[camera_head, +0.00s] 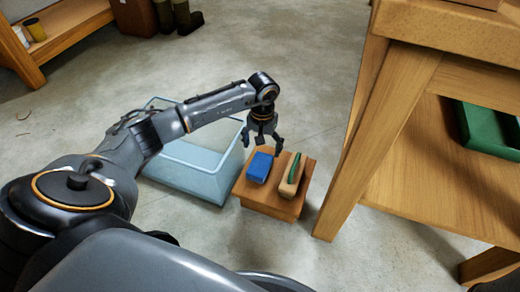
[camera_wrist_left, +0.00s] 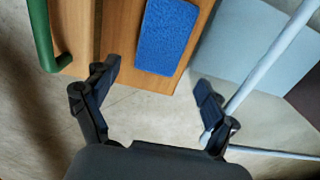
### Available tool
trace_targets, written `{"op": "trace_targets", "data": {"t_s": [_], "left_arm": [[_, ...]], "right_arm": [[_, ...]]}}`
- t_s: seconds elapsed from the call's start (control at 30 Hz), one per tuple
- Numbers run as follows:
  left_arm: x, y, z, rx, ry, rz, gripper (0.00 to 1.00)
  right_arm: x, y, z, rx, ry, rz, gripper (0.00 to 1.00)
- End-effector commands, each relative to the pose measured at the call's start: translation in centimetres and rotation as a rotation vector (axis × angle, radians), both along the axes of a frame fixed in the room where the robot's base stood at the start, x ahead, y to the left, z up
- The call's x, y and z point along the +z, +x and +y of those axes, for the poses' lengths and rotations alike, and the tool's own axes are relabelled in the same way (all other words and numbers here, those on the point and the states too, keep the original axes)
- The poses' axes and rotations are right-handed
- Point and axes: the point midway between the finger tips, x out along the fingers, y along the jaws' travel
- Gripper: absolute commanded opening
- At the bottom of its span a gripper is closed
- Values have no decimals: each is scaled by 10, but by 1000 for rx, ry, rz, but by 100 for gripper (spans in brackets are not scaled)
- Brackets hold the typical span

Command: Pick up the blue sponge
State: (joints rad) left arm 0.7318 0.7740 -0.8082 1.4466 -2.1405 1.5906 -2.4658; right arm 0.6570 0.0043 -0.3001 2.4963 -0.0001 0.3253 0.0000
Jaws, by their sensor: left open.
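The blue sponge (camera_head: 259,167) lies on the left part of a small wooden stool (camera_head: 269,203). In the left wrist view the sponge (camera_wrist_left: 167,36) shows as a blue block near the top, on the wooden top (camera_wrist_left: 121,40), ahead of and between the finger directions. My left gripper (camera_head: 263,143) hangs above the stool, just behind the sponge in the head view. Its two fingers are spread wide and empty, and in the left wrist view (camera_wrist_left: 155,90) they do not touch the sponge. My right gripper is not in view.
A wooden brush with a green part (camera_head: 291,178) lies right of the sponge on the stool. A pale blue translucent bin (camera_head: 190,178) stands close on the left. A wooden bench (camera_head: 350,150) with a green tray (camera_head: 487,133) stands on the right.

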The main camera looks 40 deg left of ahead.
Motion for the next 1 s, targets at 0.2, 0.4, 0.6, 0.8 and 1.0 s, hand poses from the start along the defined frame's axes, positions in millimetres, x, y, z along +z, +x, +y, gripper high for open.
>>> {"op": "trace_targets", "data": {"t_s": [0.2,0.4,0.6,0.8,1.0], "left_arm": [[-16,0,-2,1,-2,1,85],[-44,0,-4,0,-2,1,85],[-54,0,-3,2,-1,0,85],[-52,0,-3,2,-1,0,77],[-52,0,-3,2,0,0,37]], "right_arm": [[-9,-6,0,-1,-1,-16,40],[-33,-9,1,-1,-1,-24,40],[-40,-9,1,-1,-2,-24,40],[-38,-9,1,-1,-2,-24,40],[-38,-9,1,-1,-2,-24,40]]}}
